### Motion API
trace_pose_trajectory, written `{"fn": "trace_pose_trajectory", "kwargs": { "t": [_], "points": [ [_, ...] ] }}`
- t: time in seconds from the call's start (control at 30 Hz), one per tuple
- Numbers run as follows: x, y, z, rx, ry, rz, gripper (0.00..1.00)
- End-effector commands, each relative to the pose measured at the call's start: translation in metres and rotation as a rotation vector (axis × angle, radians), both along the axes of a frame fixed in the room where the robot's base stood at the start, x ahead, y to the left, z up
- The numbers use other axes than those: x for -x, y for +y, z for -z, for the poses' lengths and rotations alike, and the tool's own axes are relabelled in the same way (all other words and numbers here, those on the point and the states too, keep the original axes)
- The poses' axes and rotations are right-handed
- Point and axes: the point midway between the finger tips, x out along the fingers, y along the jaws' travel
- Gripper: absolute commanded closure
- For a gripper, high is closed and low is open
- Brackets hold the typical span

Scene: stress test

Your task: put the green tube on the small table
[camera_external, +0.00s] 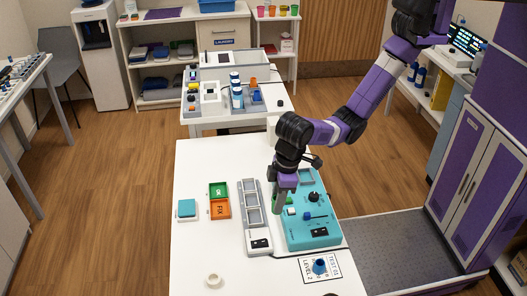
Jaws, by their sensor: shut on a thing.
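My gripper (284,204) points down over the white table (205,160) in front, at the left edge of a teal test box (318,234). It is shut on a narrow, upright greenish piece (277,199), which looks like the green tube. The fingers hide much of it, and I cannot tell whether its lower end touches the box. A second white table (205,128) stands behind the front one; I cannot tell which of them is the small table.
A grey tray with square pockets (254,216) lies left of the teal box. Green and orange "OK" and "FIX" bins (219,208), a teal block (187,208), a white ring (213,280) and a labelled card (320,267) lie around. The front table's far left is bare.

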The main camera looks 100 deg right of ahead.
Motion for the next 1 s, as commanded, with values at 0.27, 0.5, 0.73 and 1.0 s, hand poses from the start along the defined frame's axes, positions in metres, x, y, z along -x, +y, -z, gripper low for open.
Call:
{"fn": "trace_pose_trajectory", "kwargs": {
  "t": [0.27, 0.5, 0.73, 1.0],
  "points": [
    [0.001, -0.001, 0.056, 0.002, 0.004, 0.001, 1.0],
    [0.0, 0.0, 0.076, 0.001, 0.002, 0.0, 1.0],
    [0.0, -0.001, 0.107, 0.002, 0.002, 0.0, 1.0],
    [0.0, 0.0, 0.113, 0.0, -0.001, 0.0, 1.0]
  ]
}}
